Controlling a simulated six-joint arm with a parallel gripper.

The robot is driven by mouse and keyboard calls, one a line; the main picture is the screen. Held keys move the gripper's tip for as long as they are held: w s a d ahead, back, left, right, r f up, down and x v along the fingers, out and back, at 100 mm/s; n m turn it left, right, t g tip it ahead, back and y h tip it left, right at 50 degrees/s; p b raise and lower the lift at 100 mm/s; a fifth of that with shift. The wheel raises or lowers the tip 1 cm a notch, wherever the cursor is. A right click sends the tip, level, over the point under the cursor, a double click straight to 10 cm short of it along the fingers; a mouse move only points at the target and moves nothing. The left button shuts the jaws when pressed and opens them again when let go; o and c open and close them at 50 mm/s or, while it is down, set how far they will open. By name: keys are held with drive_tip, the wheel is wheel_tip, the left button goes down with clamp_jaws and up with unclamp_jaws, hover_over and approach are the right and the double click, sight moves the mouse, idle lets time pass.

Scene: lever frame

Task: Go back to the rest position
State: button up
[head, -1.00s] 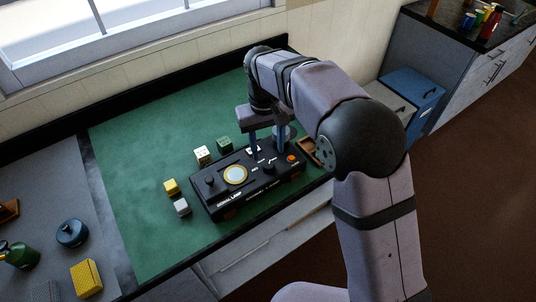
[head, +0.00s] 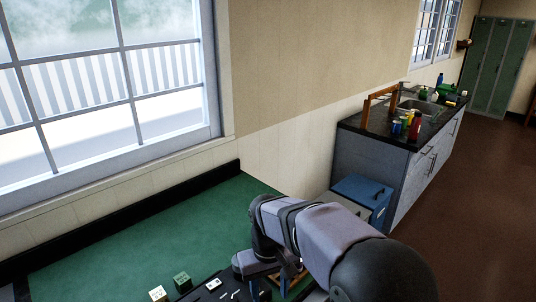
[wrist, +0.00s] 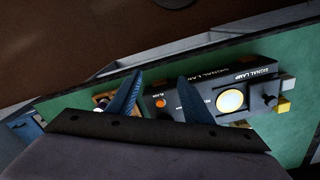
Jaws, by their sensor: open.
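The black signal lamp box (wrist: 252,82) lies on the green mat in the wrist view, with a round cream lamp (wrist: 230,101) and an orange button (wrist: 160,102). My gripper (wrist: 160,77) is open, its two blue fingers spread apart over the button end of the box. In the head view only the back part of the box (head: 212,285) shows at the bottom edge. There my gripper (head: 265,289) is beside it, its fingertips cut off or hidden.
A green cube (head: 182,282) and a cream cube (head: 158,294) sit left of the box in the head view. The green mat (head: 130,245) is clear behind them. A blue cabinet (head: 362,190) and a sink counter (head: 385,140) stand to the right.

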drive_tip(key=s+d+f+m, duration=0.2)
drive_tip(key=s+d, duration=0.5)
drive_tip(key=s, duration=0.1)
drive_tip(key=s+d+f+m, duration=0.2)
drive_tip(key=s+d+f, duration=0.1)
drive_tip(key=s+d, duration=0.4)
drive_tip(key=shift+s+d, duration=0.35)
drive_tip(key=shift+s, duration=0.25)
